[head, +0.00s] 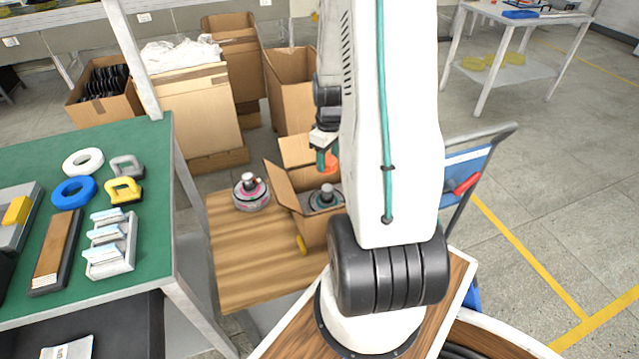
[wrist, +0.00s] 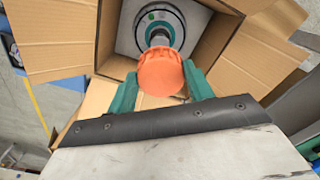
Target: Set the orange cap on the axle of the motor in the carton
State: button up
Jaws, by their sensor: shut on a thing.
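The orange cap (wrist: 160,72) is held between the two green fingers of my gripper (wrist: 163,88). In the head view the cap (head: 331,163) shows beside my gripper (head: 324,160), above the open carton (head: 312,229). The motor in the carton (head: 325,197) has a grey upright axle (head: 326,189). In the wrist view this motor (wrist: 140,25) lies beyond the cap, and the cap hides part of its axle (wrist: 159,37). The cap appears apart from the axle. My arm hides the carton's right side in the head view.
A second motor (head: 250,192) stands on the wooden surface (head: 238,255) left of the carton. The carton's flaps (head: 283,186) are spread open around its mouth. A green table (head: 150,150) with rings and blocks stands at left. Larger boxes (head: 195,115) stand behind.

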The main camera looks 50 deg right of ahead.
aim_at(327, 187)
notch_tip(327, 187, down, 9)
jog(key=shift+f, duration=0.1)
jog(key=shift+c, duration=0.3)
jog(key=o, duration=1)
